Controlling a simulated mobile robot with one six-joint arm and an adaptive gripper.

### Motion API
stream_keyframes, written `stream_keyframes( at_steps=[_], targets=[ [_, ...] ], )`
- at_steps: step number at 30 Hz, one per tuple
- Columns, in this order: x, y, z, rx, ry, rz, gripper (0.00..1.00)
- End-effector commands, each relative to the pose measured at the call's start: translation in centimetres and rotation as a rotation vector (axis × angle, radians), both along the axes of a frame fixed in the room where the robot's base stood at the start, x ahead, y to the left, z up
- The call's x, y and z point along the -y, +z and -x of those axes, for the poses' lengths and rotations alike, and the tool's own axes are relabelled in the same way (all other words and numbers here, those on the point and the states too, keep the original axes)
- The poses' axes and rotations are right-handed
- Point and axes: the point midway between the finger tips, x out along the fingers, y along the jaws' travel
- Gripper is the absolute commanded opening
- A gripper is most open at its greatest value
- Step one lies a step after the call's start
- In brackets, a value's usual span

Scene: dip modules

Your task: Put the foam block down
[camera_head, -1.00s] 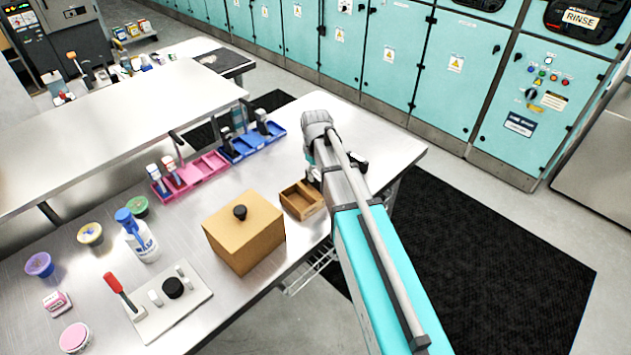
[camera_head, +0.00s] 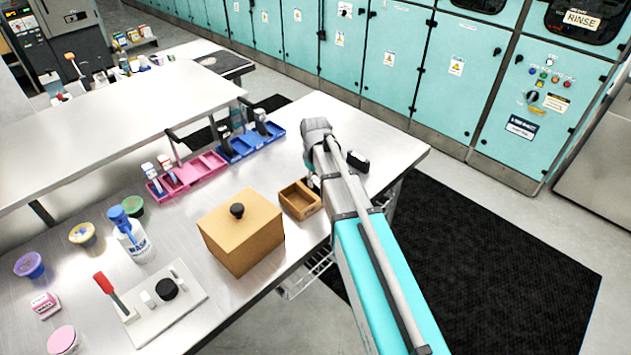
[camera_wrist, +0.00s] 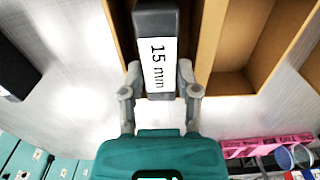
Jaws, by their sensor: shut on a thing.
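The foam block is a dark grey block (camera_wrist: 155,20) with a white "15 mm" label in the wrist view. My gripper (camera_wrist: 158,75) is shut on it, one finger on each side of the label. The block overlaps the near wall of an open brown compartmented box (camera_wrist: 232,82) in that view; I cannot tell its height above the steel table (camera_wrist: 85,60). In the head view, my arm hides the gripper and block, just right of the small brown box (camera_head: 299,212).
A black block (camera_head: 357,160) lies right of my arm; a dark block also shows in the wrist view (camera_wrist: 15,68). A lidded cardboard-coloured box (camera_head: 240,240), pink tray (camera_head: 190,176) and blue tray (camera_head: 252,146) stand to the left. Bare table lies beyond my wrist.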

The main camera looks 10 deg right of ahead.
Motion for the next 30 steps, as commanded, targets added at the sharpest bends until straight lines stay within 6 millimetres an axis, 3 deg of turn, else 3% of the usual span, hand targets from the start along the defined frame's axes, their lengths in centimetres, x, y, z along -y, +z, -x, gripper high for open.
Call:
stream_keyframes(
  at_steps=[10,11,16,30],
  targets=[
    [-0.01,-0.4,0.0,0.0,0.0,0.0,0.03],
    [0.0,-0.28,0.0,0.0,0.0,0.0,0.47],
    [0.0,-0.24,0.0,0.0,0.0,0.0,0.76],
    [0.0,-0.24,0.0,0.0,0.0,0.0,0.76]
  ],
)
